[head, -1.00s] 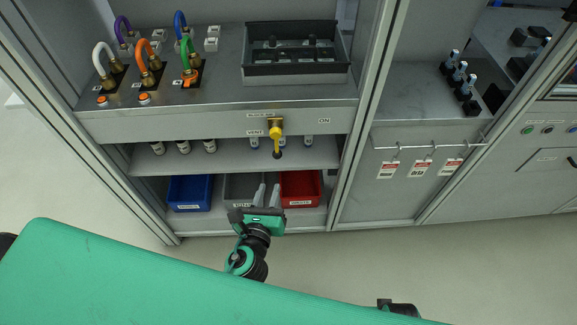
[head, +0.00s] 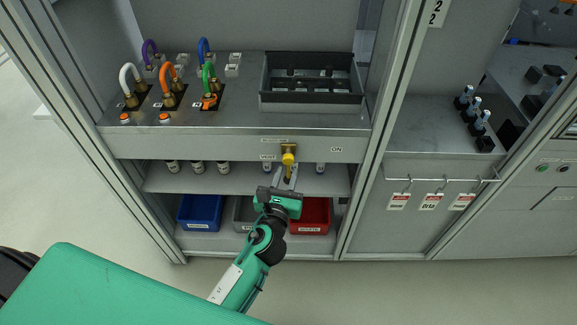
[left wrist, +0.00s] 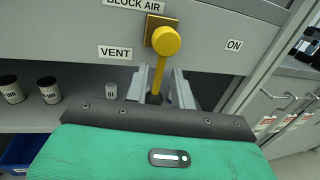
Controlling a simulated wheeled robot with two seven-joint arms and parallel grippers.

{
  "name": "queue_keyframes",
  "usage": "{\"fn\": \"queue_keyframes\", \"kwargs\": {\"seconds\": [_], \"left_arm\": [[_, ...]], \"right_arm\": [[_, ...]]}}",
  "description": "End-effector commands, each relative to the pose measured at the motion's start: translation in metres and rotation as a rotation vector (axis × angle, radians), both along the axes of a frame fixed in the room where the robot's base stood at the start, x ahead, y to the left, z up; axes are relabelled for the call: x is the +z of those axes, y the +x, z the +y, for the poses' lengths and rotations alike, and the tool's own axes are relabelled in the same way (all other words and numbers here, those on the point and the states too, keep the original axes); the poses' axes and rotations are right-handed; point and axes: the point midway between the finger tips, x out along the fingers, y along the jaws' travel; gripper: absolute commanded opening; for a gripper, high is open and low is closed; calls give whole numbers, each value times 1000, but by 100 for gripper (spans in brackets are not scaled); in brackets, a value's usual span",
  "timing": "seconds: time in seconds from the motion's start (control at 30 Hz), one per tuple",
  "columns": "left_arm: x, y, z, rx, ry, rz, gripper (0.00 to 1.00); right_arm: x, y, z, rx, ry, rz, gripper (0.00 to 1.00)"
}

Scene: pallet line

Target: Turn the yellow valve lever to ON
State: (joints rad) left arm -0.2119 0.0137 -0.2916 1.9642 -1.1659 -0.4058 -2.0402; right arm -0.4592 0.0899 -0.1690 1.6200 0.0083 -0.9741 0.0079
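The yellow valve lever (head: 288,162) is on the front panel of the bench, below the BLOCK AIR label. In the left wrist view the lever (left wrist: 159,70) hangs down from its round yellow hub, with a dark knob at its lower end. The VENT label (left wrist: 116,52) is left of it and the ON label (left wrist: 234,45) is to the right; ON also shows in the head view (head: 337,149). My left gripper (head: 285,176) is open, its two fingers (left wrist: 163,87) on either side of the lever's lower part. Contact cannot be told. My right gripper is not in view.
Small labelled bottles (head: 197,167) stand on the shelf behind the lever. Blue (head: 200,226) and red (head: 309,229) bins sit below. A black tray (head: 311,98) and coloured hoses stand on the bench top. Tags (head: 431,202) hang from a rail at right.

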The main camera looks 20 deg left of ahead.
Motion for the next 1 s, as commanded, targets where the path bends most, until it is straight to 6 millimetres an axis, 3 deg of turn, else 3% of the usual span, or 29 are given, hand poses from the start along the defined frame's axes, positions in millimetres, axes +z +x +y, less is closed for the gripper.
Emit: {"fn": "queue_keyframes", "kwargs": {"seconds": [0.2,0.57,0.6,0.73,1.0], "left_arm": [[0,23,2,0,0,-1,25],[0,29,2,0,0,0,25],[0,29,2,0,0,0,23],[0,29,2,0,0,0,0],[0,29,3,0,-4,0,0]], "right_arm": [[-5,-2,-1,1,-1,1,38],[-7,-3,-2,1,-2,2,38],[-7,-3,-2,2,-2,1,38],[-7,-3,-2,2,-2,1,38],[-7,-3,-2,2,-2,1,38]]}}
